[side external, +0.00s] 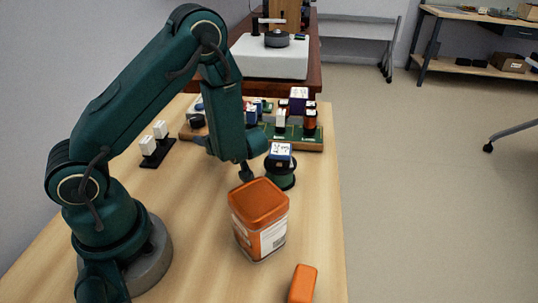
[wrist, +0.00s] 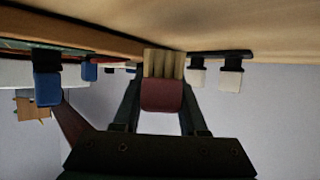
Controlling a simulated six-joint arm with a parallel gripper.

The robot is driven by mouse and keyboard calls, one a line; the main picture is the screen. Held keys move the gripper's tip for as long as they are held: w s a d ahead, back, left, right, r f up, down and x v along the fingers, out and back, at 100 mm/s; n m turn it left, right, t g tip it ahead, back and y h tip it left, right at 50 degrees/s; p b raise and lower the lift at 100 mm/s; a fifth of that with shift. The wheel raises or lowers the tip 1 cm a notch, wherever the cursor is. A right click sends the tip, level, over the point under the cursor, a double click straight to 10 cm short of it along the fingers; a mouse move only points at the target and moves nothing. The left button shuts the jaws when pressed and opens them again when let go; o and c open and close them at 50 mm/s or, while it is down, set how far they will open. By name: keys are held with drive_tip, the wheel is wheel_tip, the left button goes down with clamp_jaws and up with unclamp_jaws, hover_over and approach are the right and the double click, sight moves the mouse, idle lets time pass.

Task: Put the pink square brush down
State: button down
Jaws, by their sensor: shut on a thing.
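A dark pinkish-red square brush (wrist: 162,96) with tan bristles is between the two fingers of my gripper (wrist: 161,88) in the wrist view. The fingers are shut on its block from both sides. The wrist view is upside down, so the bristles point down toward the wooden table. I cannot tell whether they touch it. In the side view my gripper (side external: 247,173) is low over the table, behind an orange canister (side external: 258,203). The brush cannot be made out in that view.
A dark spool (side external: 281,180) with a blue-and-white block (side external: 280,152) on it stands just right of my gripper. A green board (side external: 296,139) with several parts lies behind. Two white blocks on a black base (side external: 150,146) stand left. An orange block (side external: 303,284) lies in front.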

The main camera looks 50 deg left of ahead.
drive_tip(key=shift+f, duration=1.35)
drive_tip(key=shift+f, duration=0.15)
drive_tip(key=shift+c, duration=2.2)
unclamp_jaws()
